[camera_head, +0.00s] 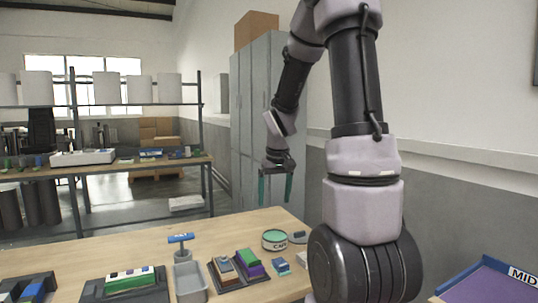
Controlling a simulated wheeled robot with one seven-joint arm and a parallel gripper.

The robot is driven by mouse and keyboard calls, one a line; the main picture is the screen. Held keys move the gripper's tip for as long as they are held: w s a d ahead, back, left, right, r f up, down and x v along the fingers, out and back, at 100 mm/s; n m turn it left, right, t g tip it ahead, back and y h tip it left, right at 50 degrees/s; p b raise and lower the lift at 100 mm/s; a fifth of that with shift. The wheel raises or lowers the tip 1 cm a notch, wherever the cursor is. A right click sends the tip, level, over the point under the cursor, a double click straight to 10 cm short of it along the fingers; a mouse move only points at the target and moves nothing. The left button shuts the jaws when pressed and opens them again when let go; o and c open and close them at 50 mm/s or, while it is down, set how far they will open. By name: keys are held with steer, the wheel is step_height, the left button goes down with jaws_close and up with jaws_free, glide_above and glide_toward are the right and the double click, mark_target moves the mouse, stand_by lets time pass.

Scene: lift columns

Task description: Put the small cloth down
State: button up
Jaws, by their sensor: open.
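My gripper (275,196) hangs above the far right part of the wooden table (120,252), fingers pointing down. Its two green fingers are apart, and nothing shows between them. I cannot pick out a small cloth for certain. A dark tray (242,284) on the table holds small brown, green and purple pieces; whether any is cloth I cannot tell. A small blue piece (281,266) lies to the right of that tray.
A grey bin (190,281) and a dark holder (125,289) stand further left. A blue-rimmed tray (492,282) is at the lower right. My arm hides part of the table's right end.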

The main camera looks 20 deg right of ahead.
steer(key=s+a+r+m+t+y, duration=0.1)
steer(key=s+a+r, duration=0.3)
steer(key=s+r, duration=0.4)
steer(key=s+a+r+m+t+y, duration=0.1)
steer(key=s+a+r+t, duration=0.3)
steer(key=s+r, duration=0.5)
steer(key=shift+a+r+m, duration=0.25)
steer(key=shift+a+m, duration=0.25)
steer(key=shift+a, duration=0.25)
